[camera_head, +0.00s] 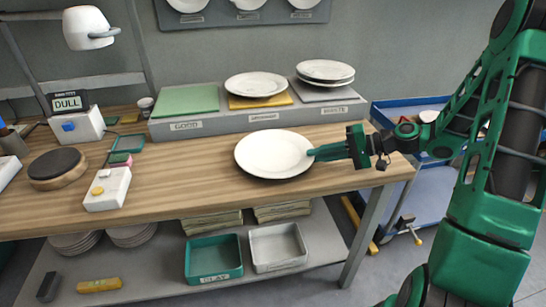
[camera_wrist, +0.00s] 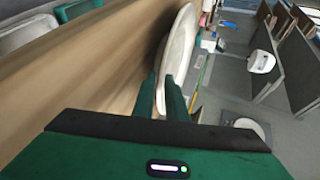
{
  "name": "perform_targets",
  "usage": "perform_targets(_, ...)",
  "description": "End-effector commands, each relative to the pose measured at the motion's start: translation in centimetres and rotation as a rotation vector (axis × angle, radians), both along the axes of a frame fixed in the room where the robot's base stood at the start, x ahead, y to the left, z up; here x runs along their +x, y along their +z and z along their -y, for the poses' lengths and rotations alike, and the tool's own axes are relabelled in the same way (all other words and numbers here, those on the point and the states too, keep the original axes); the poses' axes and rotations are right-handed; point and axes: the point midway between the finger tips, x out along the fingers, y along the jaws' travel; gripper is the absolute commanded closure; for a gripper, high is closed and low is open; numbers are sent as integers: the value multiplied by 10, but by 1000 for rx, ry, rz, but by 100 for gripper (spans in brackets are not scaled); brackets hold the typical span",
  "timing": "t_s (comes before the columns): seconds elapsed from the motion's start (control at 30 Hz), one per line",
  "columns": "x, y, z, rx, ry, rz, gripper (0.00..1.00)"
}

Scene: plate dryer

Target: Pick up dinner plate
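A white dinner plate (camera_head: 274,153) lies on the wooden workbench, right of the middle in the head view. My green gripper (camera_head: 314,152) reaches in from the right, level with the plate, its fingertips at the plate's right rim. In the wrist view the plate (camera_wrist: 181,45) appears edge-on, its near rim between the two fingers of my gripper (camera_wrist: 164,92). The fingers stand on both sides of the rim. I cannot tell whether they press on it. The plate appears flat on or very close to the bench.
The wooden bench (camera_head: 200,170) holds a grey stand (camera_head: 220,125) at the back with one plate (camera_head: 257,84) on a yellow pad and stacked plates (camera_head: 325,71) on a grey pad. A round turntable (camera_head: 57,168) and white box (camera_head: 108,189) stand left. Bins (camera_head: 213,258) sit below.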

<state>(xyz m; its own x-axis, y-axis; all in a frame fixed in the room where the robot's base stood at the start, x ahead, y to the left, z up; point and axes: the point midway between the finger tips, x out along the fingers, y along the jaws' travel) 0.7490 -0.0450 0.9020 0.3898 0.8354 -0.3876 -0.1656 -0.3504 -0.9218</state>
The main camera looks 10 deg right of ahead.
Motion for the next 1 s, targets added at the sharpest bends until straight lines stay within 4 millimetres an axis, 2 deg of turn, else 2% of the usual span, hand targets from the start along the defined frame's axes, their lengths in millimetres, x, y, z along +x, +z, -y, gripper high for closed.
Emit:
perform_targets(0.1, 6, -6, -13, 0, 2, -1, 88)
perform_targets(0.23, 9, -9, -20, 0, 1, 0, 88)
perform_targets(0.47, 9, -10, -20, -1, 0, 0, 88)
perform_targets(0.5, 9, -10, -20, -1, 0, 0, 98)
perform_targets(0.53, 9, -10, -20, -1, 0, 0, 100)
perform_targets(1.0, 9, -10, -19, -3, 0, -1, 100)
